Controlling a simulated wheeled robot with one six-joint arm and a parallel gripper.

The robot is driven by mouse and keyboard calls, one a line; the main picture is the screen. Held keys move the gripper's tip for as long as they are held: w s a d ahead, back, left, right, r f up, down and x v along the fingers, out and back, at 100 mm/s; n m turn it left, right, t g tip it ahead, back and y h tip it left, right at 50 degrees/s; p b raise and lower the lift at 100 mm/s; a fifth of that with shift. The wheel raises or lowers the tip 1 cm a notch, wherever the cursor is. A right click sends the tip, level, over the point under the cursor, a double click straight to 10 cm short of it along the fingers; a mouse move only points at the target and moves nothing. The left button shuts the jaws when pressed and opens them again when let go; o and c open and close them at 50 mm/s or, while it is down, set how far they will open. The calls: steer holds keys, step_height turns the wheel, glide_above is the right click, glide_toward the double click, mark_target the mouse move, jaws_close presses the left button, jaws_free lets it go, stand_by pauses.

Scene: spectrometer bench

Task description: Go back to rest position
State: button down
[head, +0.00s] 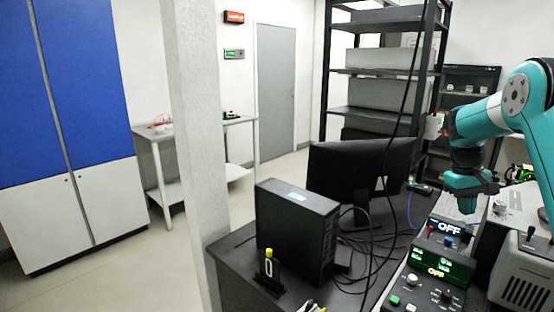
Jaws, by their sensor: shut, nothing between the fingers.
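My teal arm reaches in from the right edge of the head view. My gripper (468,206) points down at its end, above the instrument area of the bench. It is shut and holds nothing that I can see. Below it stands a control box with lit OFF displays (442,262), with knobs and buttons on its front. I cannot tell from this view how far the gripper is above the box.
A dark bench (235,255) carries a black computer case (298,232), a monitor (345,175), a small holder with a yellow-capped vial (268,268) and loose cables. A grey instrument (520,280) stands at the right. A pillar (197,130) rises left of the bench. The floor (100,280) at left is clear.

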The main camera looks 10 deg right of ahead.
steer(key=s+a+r+n+t+y, duration=0.1)
steer(key=s+a+r+n, duration=0.1)
steer(key=a, duration=0.7)
steer(key=s+a+r+n+t, duration=0.1)
steer(key=s+a+r, duration=0.15)
steer(key=a, duration=0.55)
steer(key=s+a+r+n+t+y, duration=0.1)
steer(key=a+r+n, duration=0.15)
steer(key=a, duration=0.65)
steer(key=s+a+n+y, duration=0.1)
steer(key=s+a+y, duration=0.1)
steer(key=s+a, duration=0.6)
steer(key=s+a+n+g+y, duration=0.1)
steer(key=s+a+n, duration=0.1)
steer(key=s+a, duration=0.7)
steer(key=s, duration=0.4)
steer(key=shift+s+a+r+y, duration=0.15)
steer(key=shift+s+r+y, duration=0.2)
steer(key=shift+y, duration=0.05)
